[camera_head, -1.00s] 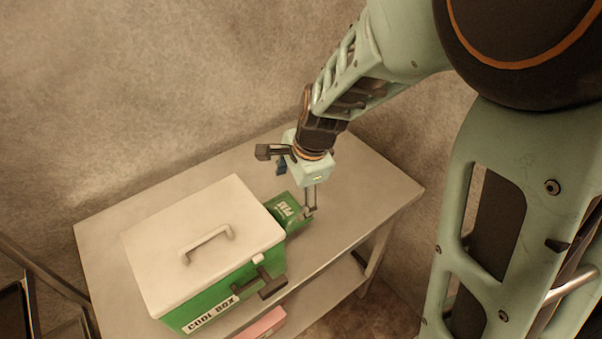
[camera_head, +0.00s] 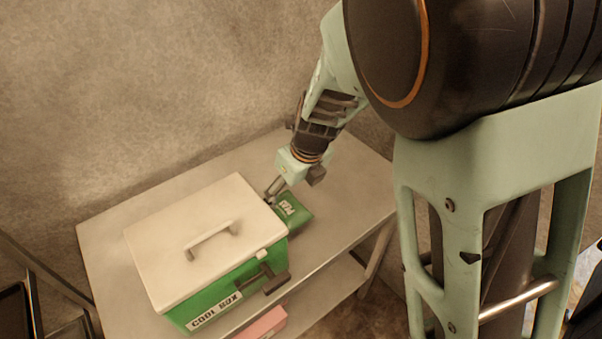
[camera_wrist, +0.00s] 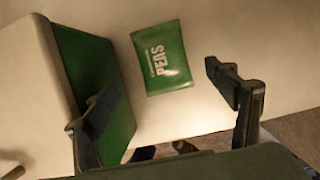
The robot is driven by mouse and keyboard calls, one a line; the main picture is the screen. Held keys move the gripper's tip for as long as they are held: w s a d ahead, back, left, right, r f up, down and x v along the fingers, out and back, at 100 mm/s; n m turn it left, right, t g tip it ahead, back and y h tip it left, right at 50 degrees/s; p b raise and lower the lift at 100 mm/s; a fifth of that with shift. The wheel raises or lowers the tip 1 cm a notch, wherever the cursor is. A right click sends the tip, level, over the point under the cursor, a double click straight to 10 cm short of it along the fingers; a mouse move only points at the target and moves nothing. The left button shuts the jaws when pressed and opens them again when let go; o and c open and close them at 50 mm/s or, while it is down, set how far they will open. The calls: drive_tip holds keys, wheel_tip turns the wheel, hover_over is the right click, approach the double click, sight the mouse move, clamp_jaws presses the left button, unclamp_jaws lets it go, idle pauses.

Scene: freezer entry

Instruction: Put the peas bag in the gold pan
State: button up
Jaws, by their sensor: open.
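The green peas bag (camera_head: 293,214) lies on the table just right of the cool box in the head view. It also shows in the wrist view (camera_wrist: 161,58), flat on the table with its white lettering up. My gripper (camera_head: 271,191) is above the table at the back edge of the bag, near the cool box's right corner. In the wrist view my gripper (camera_wrist: 160,100) is open and empty, with one finger over the cool box's green side and the other right of the bag. The bag lies beyond the fingertips. I see no gold pan in these views.
The green cool box (camera_head: 222,288) with a closed white lid (camera_head: 195,245) stands close left of the bag. The table (camera_head: 345,205) is clear to the right. A pink item (camera_head: 264,324) is on the lower shelf. A dark rack (camera_head: 30,300) stands at the left.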

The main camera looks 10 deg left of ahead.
sight(289, 206)
drive_tip(key=x, duration=0.3)
drive_tip(key=shift+w+f+b, duration=0.1)
drive_tip(key=shift+f+b, duration=0.2)
drive_tip(key=shift+f, duration=0.05)
drive_tip(key=shift+b+x, duration=0.45)
drive_tip(key=shift+x, duration=2.2)
drive_tip(key=shift+d, duration=0.15)
drive_tip(key=shift+c, duration=0.4)
drive_tip(key=c, duration=1.4)
